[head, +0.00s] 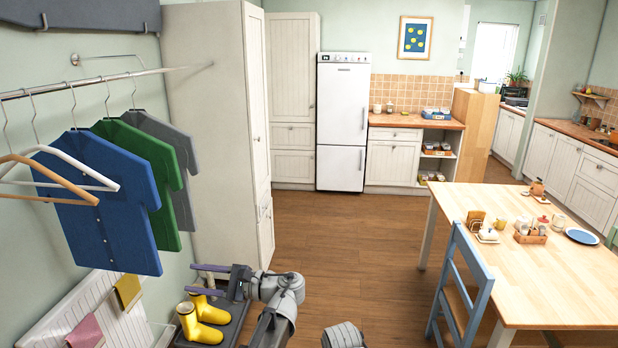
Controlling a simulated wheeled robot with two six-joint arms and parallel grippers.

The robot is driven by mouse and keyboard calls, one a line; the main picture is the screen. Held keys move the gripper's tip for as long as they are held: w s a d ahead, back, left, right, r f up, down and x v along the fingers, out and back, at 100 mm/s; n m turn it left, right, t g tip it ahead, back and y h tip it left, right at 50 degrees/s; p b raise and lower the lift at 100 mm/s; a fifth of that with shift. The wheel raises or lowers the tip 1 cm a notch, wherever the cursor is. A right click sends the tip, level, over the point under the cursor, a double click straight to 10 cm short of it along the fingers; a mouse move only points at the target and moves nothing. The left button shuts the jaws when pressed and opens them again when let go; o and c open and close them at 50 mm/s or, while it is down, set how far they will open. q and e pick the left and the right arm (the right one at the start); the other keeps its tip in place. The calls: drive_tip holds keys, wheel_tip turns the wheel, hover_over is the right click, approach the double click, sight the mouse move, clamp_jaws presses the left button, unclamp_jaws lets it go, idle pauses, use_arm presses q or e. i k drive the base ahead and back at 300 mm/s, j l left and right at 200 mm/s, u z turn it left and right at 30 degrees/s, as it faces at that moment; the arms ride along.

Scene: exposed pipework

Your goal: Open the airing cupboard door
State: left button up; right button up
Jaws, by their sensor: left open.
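A tall cream cupboard (203,130), which I take to be the airing cupboard, stands at the left beyond the clothes rail. Its door side (256,95) faces right and shows at a steep angle. The tall upper door looks shut, with a smaller front (266,232) below it. Small handles show faintly on this side. My left gripper (207,280) is open and empty, its two purple fingers pointing left above the boot tray. It is in front of the cupboard and apart from it. My right gripper is not in view.
A clothes rail (130,76) with shirts and hangers is at the left. Yellow boots (200,322) stand in a dark tray (237,318) below my left gripper. A wooden table (535,260) and blue chair (462,285) are at the right. The floor (345,235) between is clear.

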sight(252, 15)
drive_tip(key=i+l, duration=0.1)
drive_tip(key=i, duration=3.8)
drive_tip(key=j+u, duration=0.05)
drive_tip(key=j, duration=0.05)
